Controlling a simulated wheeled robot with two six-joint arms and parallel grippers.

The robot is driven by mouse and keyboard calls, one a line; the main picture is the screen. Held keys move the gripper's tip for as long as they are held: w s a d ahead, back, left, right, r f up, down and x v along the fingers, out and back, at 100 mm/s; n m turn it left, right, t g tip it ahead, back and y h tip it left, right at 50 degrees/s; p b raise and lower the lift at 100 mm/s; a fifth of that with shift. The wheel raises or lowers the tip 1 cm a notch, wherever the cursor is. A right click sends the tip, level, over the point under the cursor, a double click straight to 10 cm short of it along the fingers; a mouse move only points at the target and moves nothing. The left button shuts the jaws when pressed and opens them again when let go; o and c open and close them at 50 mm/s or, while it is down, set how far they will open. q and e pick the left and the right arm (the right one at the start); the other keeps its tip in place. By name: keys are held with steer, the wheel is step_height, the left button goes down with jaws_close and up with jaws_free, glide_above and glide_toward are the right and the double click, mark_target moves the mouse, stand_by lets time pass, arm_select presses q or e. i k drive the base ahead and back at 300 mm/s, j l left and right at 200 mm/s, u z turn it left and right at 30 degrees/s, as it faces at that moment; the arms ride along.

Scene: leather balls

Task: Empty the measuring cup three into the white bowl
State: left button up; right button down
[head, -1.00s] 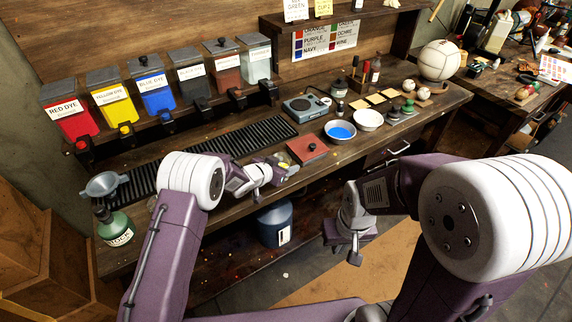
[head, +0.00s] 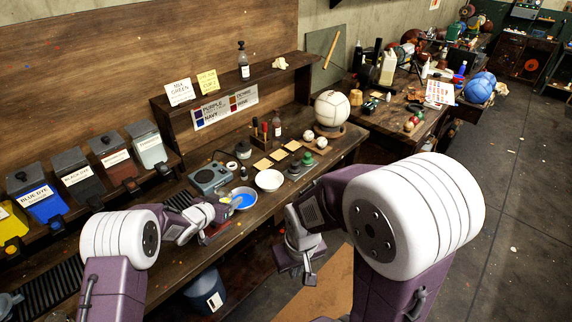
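A white bowl (head: 269,180) stands empty-looking on the bench, right of a bowl with blue liquid (head: 243,197). My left gripper (head: 222,208) is low over the bench at the left edge of the blue-filled bowl, left of the white bowl. Something small and pale with a yellow-green part is at its fingertips; I cannot tell whether it is held or whether it is the measuring cup three. My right gripper (head: 303,277) hangs in front of the bench with its fingers apart and nothing between them.
A scale (head: 209,178) stands behind the bowls. Green-topped jars or weights (head: 307,160) and a white ball on a stand (head: 332,109) are to the right. Dye bins (head: 84,176) line the back left. A blue container (head: 206,291) is below the bench.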

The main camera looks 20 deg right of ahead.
mark_target(270, 180)
steer(key=i+l+u, duration=0.1)
steer(key=l, duration=1.7)
steer(key=i+l+u, duration=0.15)
steer(key=l, duration=1.7)
